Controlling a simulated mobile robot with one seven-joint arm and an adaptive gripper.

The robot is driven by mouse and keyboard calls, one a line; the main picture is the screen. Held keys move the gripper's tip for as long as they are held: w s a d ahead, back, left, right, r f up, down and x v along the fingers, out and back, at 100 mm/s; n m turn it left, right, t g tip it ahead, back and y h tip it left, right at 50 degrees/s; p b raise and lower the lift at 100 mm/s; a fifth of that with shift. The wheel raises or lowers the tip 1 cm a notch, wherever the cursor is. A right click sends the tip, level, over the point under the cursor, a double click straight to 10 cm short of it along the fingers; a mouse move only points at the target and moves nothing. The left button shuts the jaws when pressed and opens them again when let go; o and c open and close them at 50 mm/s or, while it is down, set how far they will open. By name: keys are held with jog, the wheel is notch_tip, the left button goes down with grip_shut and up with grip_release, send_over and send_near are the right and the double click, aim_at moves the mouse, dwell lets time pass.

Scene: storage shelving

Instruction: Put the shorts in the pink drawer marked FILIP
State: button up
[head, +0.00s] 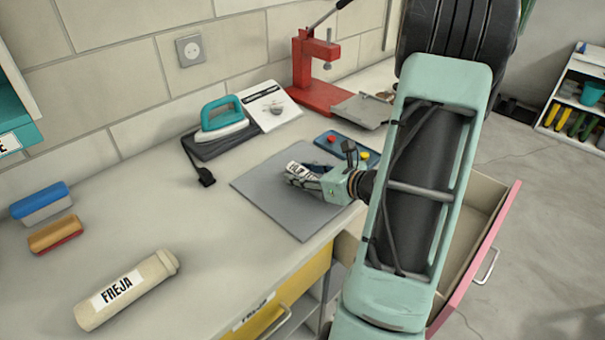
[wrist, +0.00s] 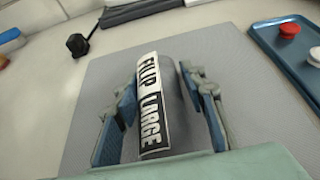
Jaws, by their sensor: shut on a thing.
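The shorts (wrist: 183,122) show in the wrist view as a dark grey roll with a white label reading FILIP LARGE. My gripper (wrist: 160,88) is shut on the roll, with one finger along each side. In the head view my gripper (head: 303,175) is low over the grey mat (head: 268,205) on the counter; I cannot tell whether the roll touches the mat. The pink drawer (head: 485,262) stands pulled open below the counter at right, partly hidden by my arm. Its visible inside looks empty. Its name label is not in view.
A cream FREJA bottle-like roll (head: 125,290) lies at front left. An iron (head: 222,120), a red press (head: 312,75) and a blue tray (head: 345,148) stand behind the mat. A yellow drawer (head: 290,290) is left of the pink one. The front middle of the counter is clear.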

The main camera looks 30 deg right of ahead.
jog(key=o, duration=1.3)
jog(key=shift+c, duration=0.2)
